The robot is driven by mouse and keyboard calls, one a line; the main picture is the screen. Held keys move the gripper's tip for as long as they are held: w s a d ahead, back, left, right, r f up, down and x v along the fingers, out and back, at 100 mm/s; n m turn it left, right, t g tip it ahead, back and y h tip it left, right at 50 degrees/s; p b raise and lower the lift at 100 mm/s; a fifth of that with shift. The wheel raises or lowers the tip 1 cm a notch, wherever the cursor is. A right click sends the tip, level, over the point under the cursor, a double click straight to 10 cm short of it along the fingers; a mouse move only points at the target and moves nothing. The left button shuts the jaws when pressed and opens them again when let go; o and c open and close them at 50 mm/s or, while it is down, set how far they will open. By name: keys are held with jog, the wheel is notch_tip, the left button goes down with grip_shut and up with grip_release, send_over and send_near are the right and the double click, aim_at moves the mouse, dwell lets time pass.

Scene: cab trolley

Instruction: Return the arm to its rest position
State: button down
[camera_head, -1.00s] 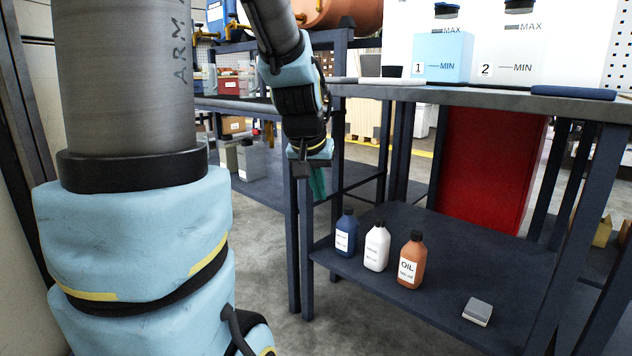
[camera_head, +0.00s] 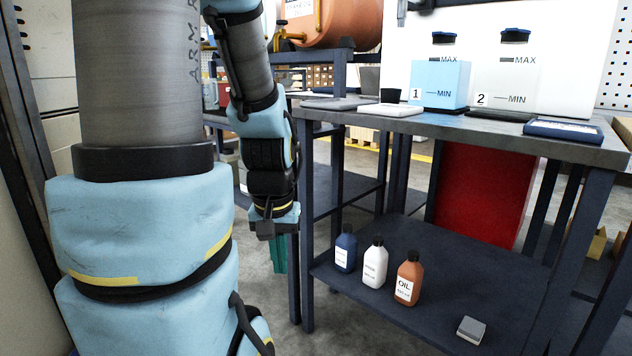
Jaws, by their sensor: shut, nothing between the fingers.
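My arm is bent, with its light-blue forearm and wrist hanging down in the left middle of the head view. My gripper (camera_head: 279,255) points downward at the end of the wrist, in front of the left legs of the bench. It holds nothing; its fingers are small and teal in this view. It is apart from the bottles on the lower shelf, to their left.
The bench (camera_head: 470,122) stands right of my gripper. Its lower shelf (camera_head: 420,275) bears a blue bottle (camera_head: 345,252), a white bottle (camera_head: 375,268), an orange oil bottle (camera_head: 407,282) and a small grey block (camera_head: 471,330). Two tanks, light blue (camera_head: 439,82) and white (camera_head: 505,85), stand on top.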

notch_tip(320, 180, up, 29)
jog(key=p, duration=2.7)
jog(key=shift+f, duration=0.1)
